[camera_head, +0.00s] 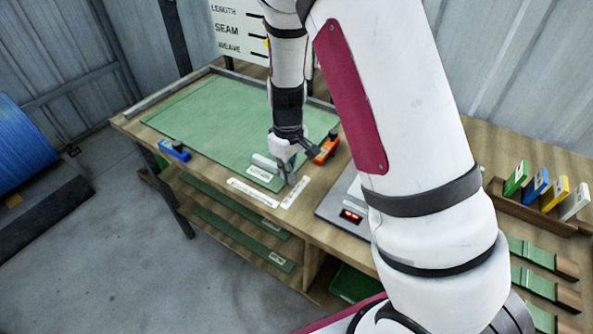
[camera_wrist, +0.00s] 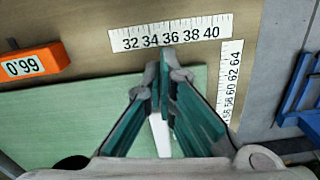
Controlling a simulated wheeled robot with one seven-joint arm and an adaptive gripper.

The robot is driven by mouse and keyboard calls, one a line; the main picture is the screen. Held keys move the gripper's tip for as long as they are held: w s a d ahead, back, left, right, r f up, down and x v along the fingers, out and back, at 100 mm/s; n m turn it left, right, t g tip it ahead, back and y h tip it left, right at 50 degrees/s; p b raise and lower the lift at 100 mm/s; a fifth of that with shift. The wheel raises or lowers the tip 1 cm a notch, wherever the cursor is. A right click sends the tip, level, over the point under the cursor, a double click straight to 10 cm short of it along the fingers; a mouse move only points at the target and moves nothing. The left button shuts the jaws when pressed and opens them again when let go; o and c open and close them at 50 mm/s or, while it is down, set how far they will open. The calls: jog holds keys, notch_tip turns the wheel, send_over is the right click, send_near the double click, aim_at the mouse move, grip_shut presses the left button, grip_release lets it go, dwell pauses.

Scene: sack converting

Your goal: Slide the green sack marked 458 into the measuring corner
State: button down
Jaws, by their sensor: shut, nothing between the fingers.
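A large flat green sack (camera_head: 205,112) lies on the wooden bench, with a white label (camera_head: 262,172) near its front corner. The label's number is too small to read. Two white ruler strips, the front-left one (camera_head: 252,192) and the right one (camera_head: 295,191), form the measuring corner. In the wrist view, the sack (camera_wrist: 75,120) lies inside the strip marked 32 to 40 (camera_wrist: 170,33) and the side strip (camera_wrist: 230,80), with bare wood between. My gripper (camera_head: 289,180) is shut and empty, low over the sack's corner; its fingers (camera_wrist: 165,62) hide part of that corner.
An orange block (camera_head: 326,148) stands right of my gripper, and a blue block (camera_head: 173,150) at the left. A grey scale (camera_head: 350,215) with a red display sits to the right. A rack of coloured tags (camera_head: 540,205) is farther right. My arm hides some bench.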

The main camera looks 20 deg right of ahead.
aim_at(272, 163)
jog(key=shift+w+a, duration=0.25)
jog(key=shift+w, duration=0.25)
jog(key=w, duration=0.1)
jog(key=w+a+b, duration=0.1)
jog(key=w, duration=0.1)
jog(key=w+a+b, duration=0.1)
jog(key=shift+w+a, duration=0.25)
jog(key=shift+w, duration=0.15)
jog(key=shift+s, duration=0.1)
